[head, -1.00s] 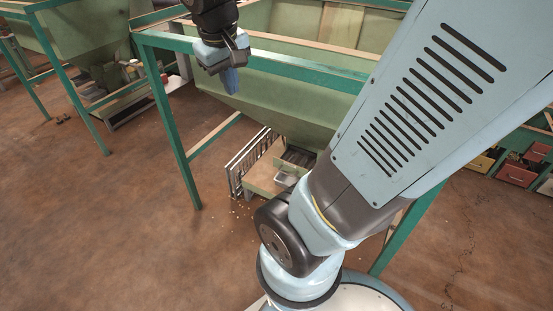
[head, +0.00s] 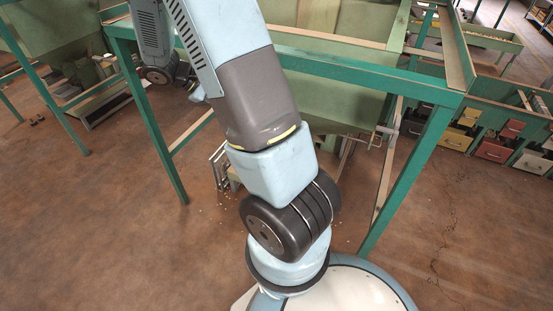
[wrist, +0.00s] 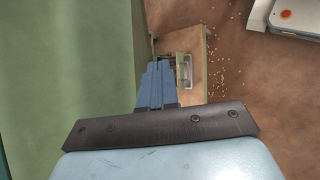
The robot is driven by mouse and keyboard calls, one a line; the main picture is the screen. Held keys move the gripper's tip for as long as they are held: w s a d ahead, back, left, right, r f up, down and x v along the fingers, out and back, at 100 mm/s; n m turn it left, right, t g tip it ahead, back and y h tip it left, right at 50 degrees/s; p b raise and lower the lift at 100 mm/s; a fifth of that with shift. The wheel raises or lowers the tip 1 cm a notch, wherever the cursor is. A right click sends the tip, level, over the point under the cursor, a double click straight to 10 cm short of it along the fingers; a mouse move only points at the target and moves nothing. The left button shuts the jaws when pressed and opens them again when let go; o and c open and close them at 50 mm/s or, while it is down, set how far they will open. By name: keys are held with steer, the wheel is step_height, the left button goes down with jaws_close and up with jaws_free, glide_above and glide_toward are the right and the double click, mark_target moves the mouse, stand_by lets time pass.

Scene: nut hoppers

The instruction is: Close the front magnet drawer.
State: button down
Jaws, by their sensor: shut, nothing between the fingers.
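In the wrist view, my gripper (wrist: 158,68) has its blue fingers together and empty, pointing down beside the hopper's green wall.
The green hopper (head: 345,65) stands in a teal frame, with a near right leg (head: 410,180) and a left leg (head: 150,120). Loose nuts (wrist: 222,62) lie on the brown floor. Coloured bins (head: 493,150) stand at the right. The left floor is open.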

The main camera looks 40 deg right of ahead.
steer(key=w+d+f+n+t+h, duration=0.1)
steer(key=d+f+n+t+h, duration=0.2)
steer(key=f, duration=0.8)
steer(key=w+d+f+n+t+h, duration=0.1)
steer(key=w+d+f+n+h, duration=0.3)
steer(key=f, duration=0.8)
steer(key=s+d+f+n+t+h, duration=0.1)
steer(key=d+f+n+t+h, duration=0.15)
steer(key=f+n, duration=0.6)
steer(key=s+d+f+n+t+y, duration=0.1)
steer(key=s+f+n+t, duration=0.1)
steer(key=f, duration=0.6)
steer(key=s+d+f+n+t+y, duration=0.1)
steer(key=s+f+t, duration=0.15)
steer(key=f, duration=0.45)
steer(key=x, duration=1.4)
steer(key=shift+w+n, duration=0.15)
steer(key=shift+n, duration=0.1)
